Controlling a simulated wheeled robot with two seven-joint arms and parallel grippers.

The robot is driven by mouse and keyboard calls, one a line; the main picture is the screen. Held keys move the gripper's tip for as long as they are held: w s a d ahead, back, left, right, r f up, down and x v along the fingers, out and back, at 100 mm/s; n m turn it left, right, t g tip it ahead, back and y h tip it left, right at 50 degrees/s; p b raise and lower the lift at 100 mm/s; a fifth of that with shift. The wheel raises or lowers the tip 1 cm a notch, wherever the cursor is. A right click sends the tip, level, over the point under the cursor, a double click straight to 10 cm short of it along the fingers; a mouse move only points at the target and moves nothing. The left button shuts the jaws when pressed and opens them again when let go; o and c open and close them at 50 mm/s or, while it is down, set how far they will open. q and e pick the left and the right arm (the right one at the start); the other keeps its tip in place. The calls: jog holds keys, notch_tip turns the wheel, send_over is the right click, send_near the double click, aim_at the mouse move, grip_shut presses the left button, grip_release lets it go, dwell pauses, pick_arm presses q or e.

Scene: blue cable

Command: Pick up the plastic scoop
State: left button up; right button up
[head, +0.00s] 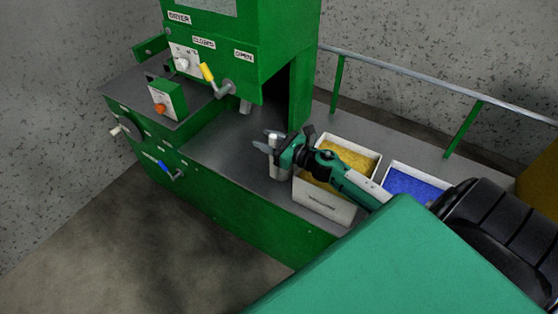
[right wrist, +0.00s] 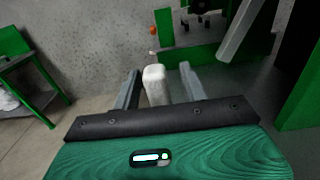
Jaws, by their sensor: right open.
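A pale, upright object (head: 279,165), which looks like the scoop, stands on the grey ledge beside the bin of yellow granules. Its full shape cannot be made out. In the right wrist view its light, blocky top (right wrist: 155,86) shows between my fingers, with gaps on both sides. My right gripper (head: 267,140) is open, its two fingers reaching left around the top of this object. The fingers also show in the right wrist view (right wrist: 161,87). My left gripper is not in view.
A white bin of yellow granules (head: 352,139) and a white bin of blue granules (head: 389,170) stand right of the gripper. The green machine (head: 262,70) rises behind, with a yellow-handled lever (head: 207,72). The ledge (head: 222,145) left of the gripper is clear. A rail (head: 420,80) runs behind.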

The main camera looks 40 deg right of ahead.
grip_shut()
